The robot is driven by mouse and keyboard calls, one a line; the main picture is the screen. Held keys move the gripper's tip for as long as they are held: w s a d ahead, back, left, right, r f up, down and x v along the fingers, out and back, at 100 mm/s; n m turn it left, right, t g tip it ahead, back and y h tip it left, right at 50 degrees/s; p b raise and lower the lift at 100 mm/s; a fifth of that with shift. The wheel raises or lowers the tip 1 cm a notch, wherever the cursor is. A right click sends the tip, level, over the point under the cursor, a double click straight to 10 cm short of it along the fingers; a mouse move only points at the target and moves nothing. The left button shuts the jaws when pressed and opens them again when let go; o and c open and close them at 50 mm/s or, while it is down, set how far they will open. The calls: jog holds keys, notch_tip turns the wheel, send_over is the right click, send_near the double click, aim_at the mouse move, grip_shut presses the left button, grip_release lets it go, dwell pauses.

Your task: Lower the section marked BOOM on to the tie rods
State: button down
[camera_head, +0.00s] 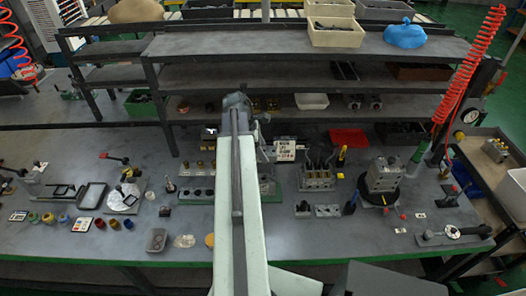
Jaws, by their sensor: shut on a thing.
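My arm (238,200) reaches from the bottom edge up the middle of the view, over the bench. Its far joint (237,101) is in front of the shelves. My gripper and whatever it holds are hidden behind the arm. A grey fixture on a green base (268,188) is partly covered by the arm. I cannot make out the tie rods or any section marked BOOM. A valve block with several levers (318,176) stands right of the arm. A grey block (384,175) stands on a black round stand further right.
A white card with print (285,149) stands just right of the arm. A red tray (349,138) lies behind the lever block. Shelves (300,45) run along the back. Small coloured parts (84,222) lie at the left. Bare bench (320,240) shows in front.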

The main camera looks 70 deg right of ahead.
aim_at(267, 178)
notch_tip(267, 178, down, 2)
jog(key=shift+f+b, duration=0.1)
jog(key=shift+b, duration=0.45)
dwell(0.9)
jog(key=shift+f+b, duration=5.45)
jog(key=shift+b, duration=0.1)
jog(key=shift+c, duration=2.4)
grip_release()
jog(key=p+v, duration=0.7)
jog(key=v, duration=0.1)
jog(key=shift+s, duration=0.1)
